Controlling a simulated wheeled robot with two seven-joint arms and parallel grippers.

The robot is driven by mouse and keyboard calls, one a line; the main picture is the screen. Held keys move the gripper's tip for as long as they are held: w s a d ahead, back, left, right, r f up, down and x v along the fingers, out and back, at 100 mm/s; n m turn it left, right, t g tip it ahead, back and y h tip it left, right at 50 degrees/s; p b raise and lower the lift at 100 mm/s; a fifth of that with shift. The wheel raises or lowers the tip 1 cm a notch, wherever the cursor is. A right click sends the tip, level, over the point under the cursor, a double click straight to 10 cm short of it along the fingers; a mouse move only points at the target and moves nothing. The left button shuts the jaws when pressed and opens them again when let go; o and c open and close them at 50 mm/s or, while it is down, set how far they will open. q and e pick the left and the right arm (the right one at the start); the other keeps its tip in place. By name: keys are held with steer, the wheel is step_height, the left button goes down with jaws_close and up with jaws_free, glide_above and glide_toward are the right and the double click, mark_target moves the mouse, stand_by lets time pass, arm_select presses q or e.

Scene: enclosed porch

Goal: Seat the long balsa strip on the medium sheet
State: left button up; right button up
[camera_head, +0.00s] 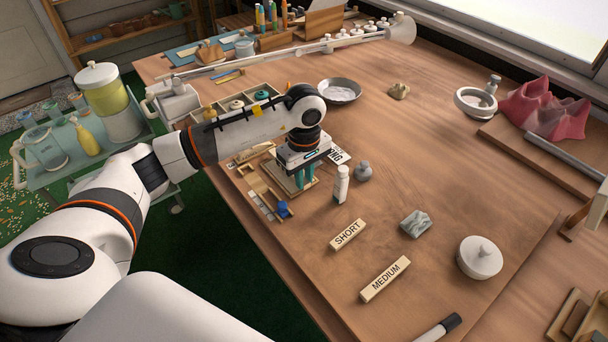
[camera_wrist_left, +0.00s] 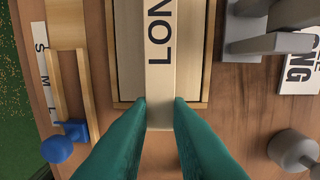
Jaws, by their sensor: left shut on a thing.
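My left gripper (camera_head: 303,178) points down at the near left part of the table, with its teal fingers shut on a pale balsa strip. In the left wrist view the fingers (camera_wrist_left: 160,106) close on both sides of the strip (camera_wrist_left: 161,75), whose printed letters read "LON"; the rest runs out of view. The strip lies along the middle of a pale sheet (camera_wrist_left: 131,60) with a darker border. I cannot tell whether it touches the sheet, or which size the sheet is. Strips marked SHORT (camera_head: 348,234) and MEDIUM (camera_head: 386,279) lie on the table. My right gripper is not in view.
A white bottle (camera_head: 341,184) and a grey weight (camera_head: 364,171) stand right of the gripper. A wooden jig with a blue knob (camera_wrist_left: 57,150) lies left of the sheet. A grey metal block (camera_wrist_left: 265,45) sits close on the right.

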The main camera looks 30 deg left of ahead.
arm_select(q)
steer(key=shift+f+b, duration=0.3)
steer(key=shift+f, duration=0.05)
steer(key=o, duration=1.5)
steer(key=shift+r, duration=0.15)
steer(key=shift+r+p, duration=2.05)
steer(key=shift+r, duration=1.35)
step_height(320, 180, up, 12)
